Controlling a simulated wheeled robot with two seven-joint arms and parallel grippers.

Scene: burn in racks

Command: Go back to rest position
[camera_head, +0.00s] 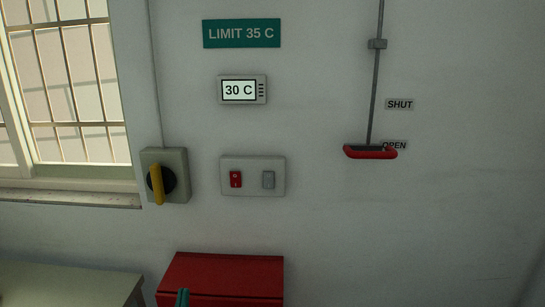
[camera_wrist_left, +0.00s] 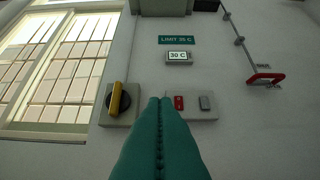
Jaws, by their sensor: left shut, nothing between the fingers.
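My left gripper (camera_wrist_left: 160,101) shows in the left wrist view as two teal fingers pressed together, with nothing between them. They point up toward the wall panel. In the head view only the teal tip of the left gripper (camera_head: 183,297) shows at the bottom edge, in front of the red box (camera_head: 225,275). The tip appears below the switch plate (camera_head: 252,188) and apart from it. My right gripper is in neither view.
A rotary switch (camera_head: 165,176) with an upright yellow handle is on the wall. The display (camera_head: 242,90) reads 30 C under a LIMIT 35 C sign (camera_head: 241,33). A red pull handle (camera_head: 370,152) hangs by the OPEN label. A pale table (camera_head: 70,285) stands lower left.

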